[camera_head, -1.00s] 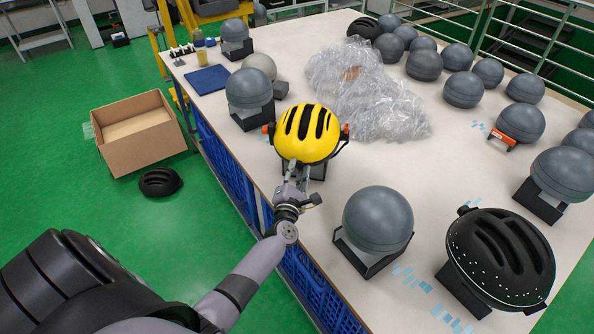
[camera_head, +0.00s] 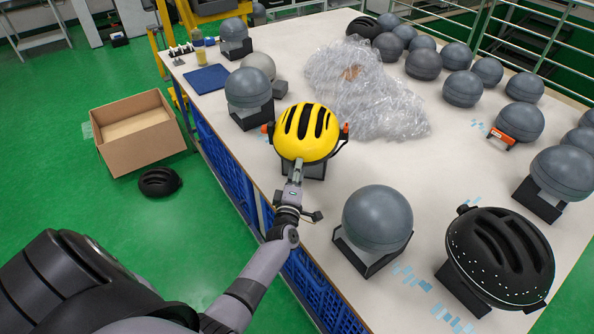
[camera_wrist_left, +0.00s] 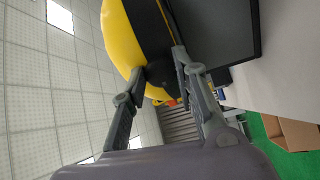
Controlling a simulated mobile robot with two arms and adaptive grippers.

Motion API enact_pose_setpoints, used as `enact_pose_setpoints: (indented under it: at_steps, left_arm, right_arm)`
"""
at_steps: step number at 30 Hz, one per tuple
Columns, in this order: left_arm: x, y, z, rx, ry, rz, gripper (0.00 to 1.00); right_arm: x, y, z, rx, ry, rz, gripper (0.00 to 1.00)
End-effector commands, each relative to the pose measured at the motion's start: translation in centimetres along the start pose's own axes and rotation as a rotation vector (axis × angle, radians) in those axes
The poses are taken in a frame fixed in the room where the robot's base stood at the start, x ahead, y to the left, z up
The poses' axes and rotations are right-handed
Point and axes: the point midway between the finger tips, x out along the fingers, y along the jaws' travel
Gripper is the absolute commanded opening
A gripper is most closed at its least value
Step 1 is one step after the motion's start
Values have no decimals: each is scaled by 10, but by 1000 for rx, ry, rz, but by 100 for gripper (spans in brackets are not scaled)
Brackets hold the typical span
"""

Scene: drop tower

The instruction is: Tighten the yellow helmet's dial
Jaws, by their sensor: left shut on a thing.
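The yellow helmet (camera_head: 307,131) with black vents sits on a dark stand on the white table, with orange clamps at its two sides. It also shows in the left wrist view (camera_wrist_left: 122,38), at the top. My left gripper (camera_head: 296,168) is at the helmet's near lower edge, and its fingers (camera_wrist_left: 157,72) close on a small dark part there. I take this part to be the dial, which is mostly hidden between the fingers. My right gripper is not in view.
A grey ball (camera_head: 377,219) on a stand is right of my left arm, and another (camera_head: 248,88) is left of the helmet. A black helmet (camera_head: 500,258) is at the right. Clear plastic wrap (camera_head: 365,90) lies behind. An open cardboard box (camera_head: 139,133) is on the floor.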

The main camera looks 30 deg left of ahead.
Motion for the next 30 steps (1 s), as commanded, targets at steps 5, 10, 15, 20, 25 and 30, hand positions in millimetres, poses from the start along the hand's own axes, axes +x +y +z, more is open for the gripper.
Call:
enact_pose_setpoints:
  at_steps: [5,10,15,20,25,30]
  left_arm:
    - [0,-1,1,168,-1,10,0]
    - [0,-2,0,330,0,18,0]
    - [0,-2,0,490,-1,28,0]
    - [0,-3,0,641,-1,36,0]
    - [0,-4,0,803,-2,45,0]
    - [0,-4,-1,965,-2,54,0]
  right_arm:
    - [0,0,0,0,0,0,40]
    - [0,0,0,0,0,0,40]
    - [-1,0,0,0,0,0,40]
    - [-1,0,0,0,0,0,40]
    - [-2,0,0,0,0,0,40]
    - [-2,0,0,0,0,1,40]
